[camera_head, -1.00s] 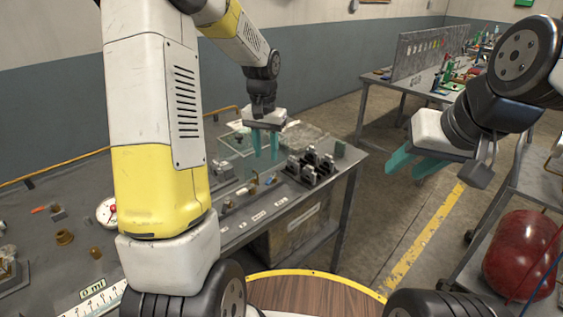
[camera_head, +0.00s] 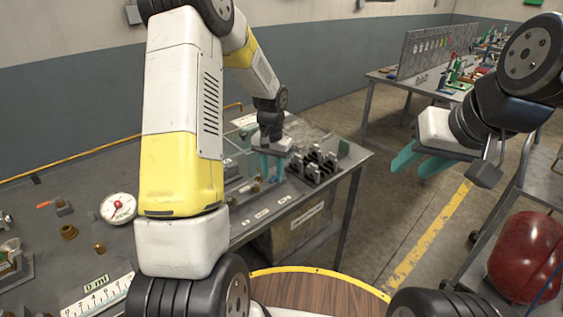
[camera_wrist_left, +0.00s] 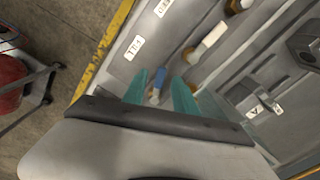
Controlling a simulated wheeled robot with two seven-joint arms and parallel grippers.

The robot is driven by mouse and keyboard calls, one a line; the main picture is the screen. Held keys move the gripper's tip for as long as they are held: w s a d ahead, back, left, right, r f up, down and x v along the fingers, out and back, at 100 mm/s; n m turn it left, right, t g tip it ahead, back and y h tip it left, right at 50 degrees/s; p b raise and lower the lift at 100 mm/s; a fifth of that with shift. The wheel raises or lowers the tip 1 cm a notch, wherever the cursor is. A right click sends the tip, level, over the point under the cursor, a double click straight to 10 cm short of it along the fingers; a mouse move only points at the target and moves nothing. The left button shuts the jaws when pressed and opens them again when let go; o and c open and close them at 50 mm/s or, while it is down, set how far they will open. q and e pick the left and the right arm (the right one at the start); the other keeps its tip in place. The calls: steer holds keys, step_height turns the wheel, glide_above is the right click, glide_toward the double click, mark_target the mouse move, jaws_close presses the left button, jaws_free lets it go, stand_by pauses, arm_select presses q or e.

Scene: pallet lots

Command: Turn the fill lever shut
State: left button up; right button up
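My left gripper (camera_head: 267,168) is low over the grey bench; its teal fingers also show in the left wrist view (camera_wrist_left: 161,90). They stand apart. A small lever with a blue handle (camera_wrist_left: 159,78) lies in the gap between them, its lower end close to the fingers; I cannot tell whether they touch it. A label that seems to read FILL (camera_wrist_left: 135,47) is beside it on the panel. A lever with a white handle (camera_wrist_left: 211,42) is farther up. My right gripper (camera_head: 422,162) is open and empty, in the air beyond the bench's right end.
A block of dark clamps (camera_head: 317,165) stands right of my left gripper. A round gauge (camera_head: 118,208) and brass fittings (camera_head: 69,231) lie on the bench at left. A red tank (camera_head: 525,256) is at the lower right.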

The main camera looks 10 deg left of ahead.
arm_select(q)
steer(key=shift+c, duration=0.2)
jaws_close()
steer(key=m, duration=0.1)
steer(key=a+m, duration=0.1)
steer(key=m, duration=0.3)
steer(key=shift+w+a, duration=0.35)
steer(key=shift+w, duration=0.05)
steer(key=shift+o, duration=0.2)
jaws_free()
